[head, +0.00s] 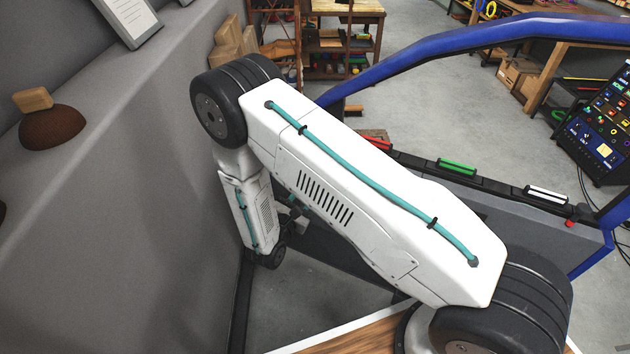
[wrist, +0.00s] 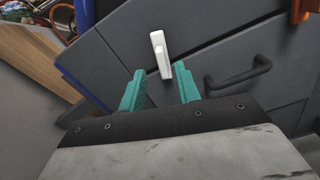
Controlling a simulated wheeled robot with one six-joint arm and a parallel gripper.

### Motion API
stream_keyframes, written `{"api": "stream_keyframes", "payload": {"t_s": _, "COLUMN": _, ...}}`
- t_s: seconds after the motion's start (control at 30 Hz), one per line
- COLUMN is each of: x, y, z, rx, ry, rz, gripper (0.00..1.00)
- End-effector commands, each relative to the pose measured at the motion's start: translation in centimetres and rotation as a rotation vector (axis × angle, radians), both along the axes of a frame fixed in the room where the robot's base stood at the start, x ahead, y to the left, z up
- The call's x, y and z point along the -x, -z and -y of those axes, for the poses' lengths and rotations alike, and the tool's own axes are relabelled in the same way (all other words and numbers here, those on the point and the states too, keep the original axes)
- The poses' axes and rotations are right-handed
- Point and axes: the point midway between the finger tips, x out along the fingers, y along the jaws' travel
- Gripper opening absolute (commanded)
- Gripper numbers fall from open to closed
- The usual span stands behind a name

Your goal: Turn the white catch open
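The white catch (wrist: 160,52) is a small lever on the dark grey door panel (wrist: 205,28) in the wrist view. Its broad end is at the top and its narrower end points down toward my gripper (wrist: 160,72). My gripper is open, with its two teal fingers apart. The catch's lower end shows in the gap between the fingertips; I see no finger touching it. In the head view the gripper and this catch are hidden behind my arm.
A black pull handle (wrist: 238,78) sits right of the fingers. An orange part (wrist: 301,10) is at the upper right. In the head view, red (head: 377,142), green (head: 457,167) and white (head: 546,194) pieces line the door's top edge, below the blue frame (head: 450,42).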

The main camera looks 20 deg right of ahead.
Motion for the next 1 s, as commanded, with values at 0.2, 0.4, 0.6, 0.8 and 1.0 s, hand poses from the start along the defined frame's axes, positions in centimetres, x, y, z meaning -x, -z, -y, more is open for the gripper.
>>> {"api": "stream_keyframes", "payload": {"t_s": 0.2, "x": -2.3, "y": 0.0, "z": 2.6, "rx": -0.002, "ry": 0.008, "rz": 0.001, "gripper": 0.33}}
{"api": "stream_keyframes", "payload": {"t_s": 0.4, "x": -4.2, "y": 0.0, "z": 4.6, "rx": -0.001, "ry": 0.007, "rz": -0.001, "gripper": 0.33}}
{"api": "stream_keyframes", "payload": {"t_s": 0.6, "x": -5.0, "y": 0.0, "z": 5.3, "rx": -0.001, "ry": 0.005, "rz": -0.001, "gripper": 0.33}}
{"api": "stream_keyframes", "payload": {"t_s": 0.8, "x": -5.0, "y": 0.0, "z": 5.3, "rx": -0.001, "ry": 0.005, "rz": -0.001, "gripper": 0.33}}
{"api": "stream_keyframes", "payload": {"t_s": 1.0, "x": -5.0, "y": 0.0, "z": 5.3, "rx": -0.001, "ry": 0.005, "rz": -0.001, "gripper": 0.00}}
